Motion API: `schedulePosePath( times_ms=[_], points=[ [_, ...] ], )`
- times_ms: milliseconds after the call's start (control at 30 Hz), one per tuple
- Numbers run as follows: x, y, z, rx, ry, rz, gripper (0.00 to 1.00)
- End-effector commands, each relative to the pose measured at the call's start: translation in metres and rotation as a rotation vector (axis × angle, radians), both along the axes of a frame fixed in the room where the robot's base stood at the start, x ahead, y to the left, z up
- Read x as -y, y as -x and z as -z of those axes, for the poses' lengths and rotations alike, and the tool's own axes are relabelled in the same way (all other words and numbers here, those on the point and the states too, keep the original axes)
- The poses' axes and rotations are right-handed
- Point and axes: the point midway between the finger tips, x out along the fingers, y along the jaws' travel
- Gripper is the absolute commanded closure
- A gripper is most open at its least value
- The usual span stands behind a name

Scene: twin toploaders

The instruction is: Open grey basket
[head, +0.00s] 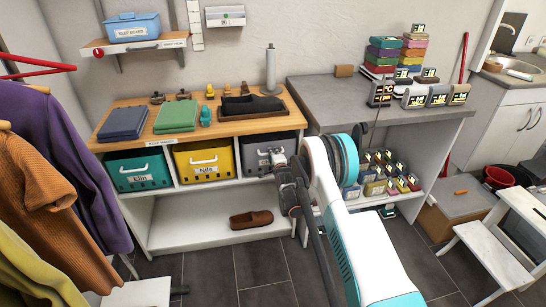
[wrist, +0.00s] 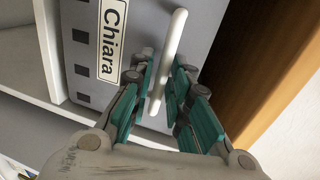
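The grey basket (head: 252,160) sits in the right compartment of the wooden-topped shelf unit, apparently pushed in. In the wrist view its front (wrist: 145,25) carries a label reading "Chiara" (wrist: 112,38) and a white bar handle (wrist: 167,55). My gripper (head: 279,160) is at the basket's front, hiding part of it in the head view. In the wrist view my gripper (wrist: 163,80) has its teal-padded fingers apart, one on each side of the handle. Gaps show between the handle and the pads, and I see no clear contact.
A green basket (head: 138,172) and a yellow basket (head: 205,162) stand to the left. A brown shoe (head: 251,219) lies on the lower shelf. Clothes hang at the left; a white step stool (head: 490,250) stands right.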

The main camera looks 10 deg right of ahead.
Motion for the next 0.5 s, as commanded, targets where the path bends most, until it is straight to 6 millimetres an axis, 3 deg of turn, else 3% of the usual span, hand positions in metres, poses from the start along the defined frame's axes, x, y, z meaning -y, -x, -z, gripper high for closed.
schedulePosePath(
  times_ms=[400,433,500],
  points=[
    [-0.0001,-0.0092,0.001,0.0,0.0,0.0,0.83],
    [-0.0001,-0.0092,0.0011,0.0,0.0,0.0,0.85],
    [-0.0001,-0.0091,0.0011,0.0,0.0,0.0,1.0]
  ],
)
